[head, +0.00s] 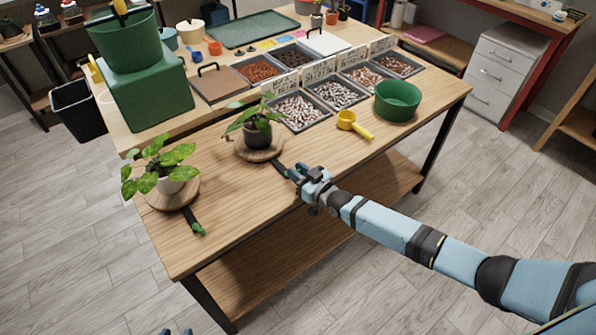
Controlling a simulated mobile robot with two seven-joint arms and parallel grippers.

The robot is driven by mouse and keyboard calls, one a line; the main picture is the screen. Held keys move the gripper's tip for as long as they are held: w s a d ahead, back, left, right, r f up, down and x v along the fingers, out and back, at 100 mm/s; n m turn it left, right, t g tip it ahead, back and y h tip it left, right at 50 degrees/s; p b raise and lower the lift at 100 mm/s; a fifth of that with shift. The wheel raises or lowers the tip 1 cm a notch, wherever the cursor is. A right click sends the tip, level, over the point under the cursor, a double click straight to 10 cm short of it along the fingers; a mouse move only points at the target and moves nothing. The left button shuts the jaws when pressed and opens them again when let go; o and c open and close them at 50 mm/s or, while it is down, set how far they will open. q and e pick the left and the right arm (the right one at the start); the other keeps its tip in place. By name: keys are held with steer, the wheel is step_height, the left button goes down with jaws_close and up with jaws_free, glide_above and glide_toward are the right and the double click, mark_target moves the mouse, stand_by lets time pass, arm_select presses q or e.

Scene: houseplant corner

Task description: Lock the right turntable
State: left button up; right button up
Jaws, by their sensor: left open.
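The right turntable (243,150) is a round wooden disc on the table, bearing a leafy plant in a dark pot (257,135). Its dark lever (279,165) sticks out toward the lower right. My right gripper (293,172) is at the lever's outer end and partly hides it; I cannot tell if the fingers are closed on it. Only the tips of my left gripper (177,332) show at the bottom edge, apart and empty.
Trays of pebbles (299,112) stand behind the right turntable. A yellow scoop (346,120) and a green bowl (397,101) are to the right. A large green container (150,95) stands at the back left. The table front between the two levers is clear.

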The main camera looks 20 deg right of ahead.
jaws_close()
steer(key=shift+d+r, duration=0.1)
steer(key=shift+r, duration=0.05)
steer(key=h+p, duration=0.1)
steer(key=m+p, duration=0.1)
steer(key=shift+r+t+h+p, duration=0.35)
steer(key=shift+t+h, duration=0.05)
steer(key=m+h+p, duration=0.1)
steer(key=h, duration=0.1)
steer(key=a+m+t+h+p, duration=0.1)
steer(key=m+h+p, duration=0.1)
steer(key=shift+s+f, duration=0.1)
steer(key=shift+s, duration=0.1)
steer(key=shift+c, duration=0.7)
jaws_free()
steer(key=shift+s+f+m+h+p, duration=0.15)
steer(key=shift+m+h+p, duration=0.4)
steer(key=shift+h, duration=0.35)
